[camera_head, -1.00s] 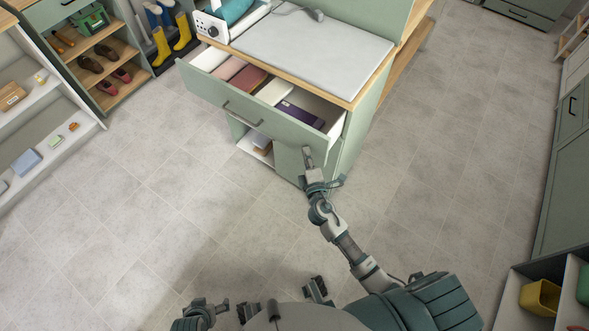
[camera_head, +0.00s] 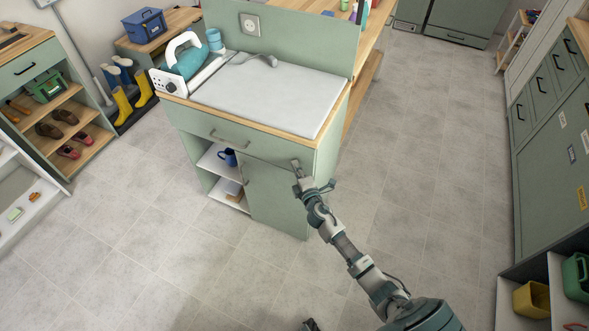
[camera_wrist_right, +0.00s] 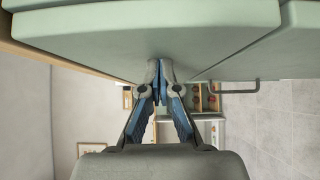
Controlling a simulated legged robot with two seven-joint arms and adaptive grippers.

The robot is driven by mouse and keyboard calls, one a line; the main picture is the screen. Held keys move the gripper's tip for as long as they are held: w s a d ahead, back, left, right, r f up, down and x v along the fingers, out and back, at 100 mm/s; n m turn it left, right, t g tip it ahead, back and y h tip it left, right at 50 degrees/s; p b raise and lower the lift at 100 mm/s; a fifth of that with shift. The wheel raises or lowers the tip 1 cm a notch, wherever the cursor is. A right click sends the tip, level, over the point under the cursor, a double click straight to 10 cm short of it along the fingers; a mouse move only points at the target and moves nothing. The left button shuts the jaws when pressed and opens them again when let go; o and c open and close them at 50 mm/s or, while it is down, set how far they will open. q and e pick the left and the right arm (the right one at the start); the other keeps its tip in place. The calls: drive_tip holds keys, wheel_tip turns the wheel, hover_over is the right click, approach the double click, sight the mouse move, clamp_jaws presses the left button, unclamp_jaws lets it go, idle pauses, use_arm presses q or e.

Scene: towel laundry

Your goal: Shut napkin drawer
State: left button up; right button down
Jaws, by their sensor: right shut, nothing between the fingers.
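The napkin drawer (camera_head: 262,143) is the wide green front under the wooden top of the counter cabinet in the head view. It sits flush with the cabinet, and its inside and the napkins are hidden. Its dark bar handle (camera_head: 230,138) is left of my right gripper. My right gripper (camera_head: 295,163) is shut and empty, with its fingertips at the right part of the drawer front. In the wrist view, the shut fingertips (camera_wrist_right: 160,66) meet or nearly meet the green panel (camera_wrist_right: 150,35); exact contact is hard to tell.
Below the drawer are a cabinet door (camera_head: 270,195) and an open shelf with a blue mug (camera_head: 228,157). A teal-and-white appliance (camera_head: 187,60) stands on the counter. Yellow boots (camera_head: 122,107) stand at the left. The floor (camera_head: 430,170) right of my arm is clear.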

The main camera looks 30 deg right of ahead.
drive_tip(key=shift+d+r, duration=0.15)
drive_tip(key=shift+d, duration=0.25)
drive_tip(key=s+a, duration=0.3)
drive_tip(key=s, duration=0.9)
drive_tip(key=shift+w+d+f, duration=0.1)
drive_tip(key=shift+d+f, duration=0.05)
drive_tip(key=shift+f, duration=0.05)
